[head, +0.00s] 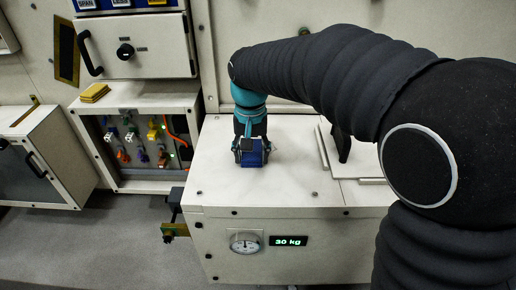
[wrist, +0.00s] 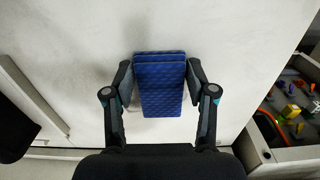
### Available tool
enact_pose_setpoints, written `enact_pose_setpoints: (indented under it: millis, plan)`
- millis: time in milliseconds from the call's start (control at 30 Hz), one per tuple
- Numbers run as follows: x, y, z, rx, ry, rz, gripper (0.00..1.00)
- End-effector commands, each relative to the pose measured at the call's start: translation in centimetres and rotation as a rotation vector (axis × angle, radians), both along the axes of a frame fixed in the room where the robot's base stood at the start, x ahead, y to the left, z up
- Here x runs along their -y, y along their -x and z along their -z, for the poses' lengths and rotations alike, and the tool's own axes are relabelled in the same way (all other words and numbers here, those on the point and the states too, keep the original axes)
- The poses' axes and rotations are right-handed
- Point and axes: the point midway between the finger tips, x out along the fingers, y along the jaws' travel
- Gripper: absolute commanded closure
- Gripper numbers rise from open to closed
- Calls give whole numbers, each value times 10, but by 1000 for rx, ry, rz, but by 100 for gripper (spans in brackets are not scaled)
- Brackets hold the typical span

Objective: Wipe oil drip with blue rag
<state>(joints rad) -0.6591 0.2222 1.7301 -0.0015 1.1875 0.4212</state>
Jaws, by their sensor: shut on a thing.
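The blue rag (head: 252,158) is a folded dark-blue pad with a quilted pattern. It also shows in the wrist view (wrist: 161,90), between the two fingers. My gripper (head: 250,146) is shut on the rag from both sides, pointing down at the pale top of the hopper cabinet (head: 215,170). In the wrist view my gripper (wrist: 160,82) has a finger at each edge of the rag. I cannot tell whether the rag touches the surface. No oil drip shows in either view; the rag or gripper may hide it.
A dark upright post on a pale plate (head: 330,165) stands right of my gripper. Left are an open box with coloured connectors (head: 145,140) and yellow pads (head: 95,92) on top. The cabinet front has a gauge (head: 245,242) and a "30 kg" display (head: 289,241). The cabinet top's left part is clear.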

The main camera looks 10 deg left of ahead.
Motion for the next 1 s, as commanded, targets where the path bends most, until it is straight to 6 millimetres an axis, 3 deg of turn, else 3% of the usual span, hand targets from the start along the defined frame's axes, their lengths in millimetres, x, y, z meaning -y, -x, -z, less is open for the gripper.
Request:
enact_pose_setpoints:
  millis: [267, 1000]
  plan:
    - [-22, 6, 3, -2, 0, -3, 83]
    - [-22, 7, 4, -7, 3, -1, 83]
